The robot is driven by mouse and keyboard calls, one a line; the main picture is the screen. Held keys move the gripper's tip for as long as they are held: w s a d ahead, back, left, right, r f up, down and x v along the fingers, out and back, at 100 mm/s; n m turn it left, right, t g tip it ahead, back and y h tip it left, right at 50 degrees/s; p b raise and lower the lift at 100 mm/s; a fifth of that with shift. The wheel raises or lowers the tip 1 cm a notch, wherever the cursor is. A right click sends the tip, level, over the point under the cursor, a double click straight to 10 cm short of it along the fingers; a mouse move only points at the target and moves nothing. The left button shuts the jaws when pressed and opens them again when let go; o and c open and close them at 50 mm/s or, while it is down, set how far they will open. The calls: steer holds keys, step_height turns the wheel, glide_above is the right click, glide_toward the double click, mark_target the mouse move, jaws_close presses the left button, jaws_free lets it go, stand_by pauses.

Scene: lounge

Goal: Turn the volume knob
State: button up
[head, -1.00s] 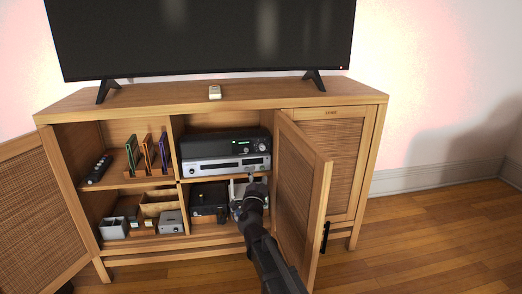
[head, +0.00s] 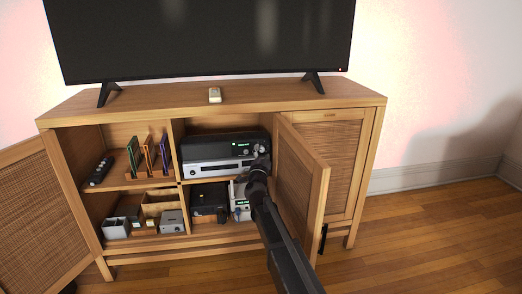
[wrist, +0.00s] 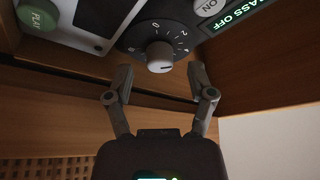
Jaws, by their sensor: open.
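In the wrist view the volume knob (wrist: 160,57) is a small silver knob on a black dial plate with white numerals. My gripper (wrist: 160,77) is open, its fingertips to the left and right of the knob and just below it in the picture, with nothing between them. In the head view my gripper (head: 262,160) is at the right end of the silver unit (head: 215,168) on the cabinet's upper shelf. The knob is not distinguishable there; my gripper and arm cover that area.
In the wrist view, a green PLAY button (wrist: 38,15), an ON button (wrist: 209,6) and a lit BASS OFF display (wrist: 235,15) flank the dial. The open door (head: 302,190) stands close right of my arm. A small pale device (head: 240,190) stands on the lower shelf.

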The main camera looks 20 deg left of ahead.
steer(key=shift+w+a+r, duration=0.1)
steer(key=shift+w+a, duration=0.05)
steer(key=shift+w, duration=0.35)
steer(key=shift+c, duration=0.2)
jaws_close()
steer(key=shift+r+m, duration=0.1)
steer(key=shift+m, duration=0.2)
steer(key=shift+m+p, duration=0.3)
steer(key=shift+p, duration=0.05)
steer(key=m+g+h+p, duration=0.1)
steer(key=m+p, duration=0.1)
steer(key=m, duration=0.1)
steer(key=shift+m+h, duration=0.3)
steer(key=shift+m, duration=0.6)
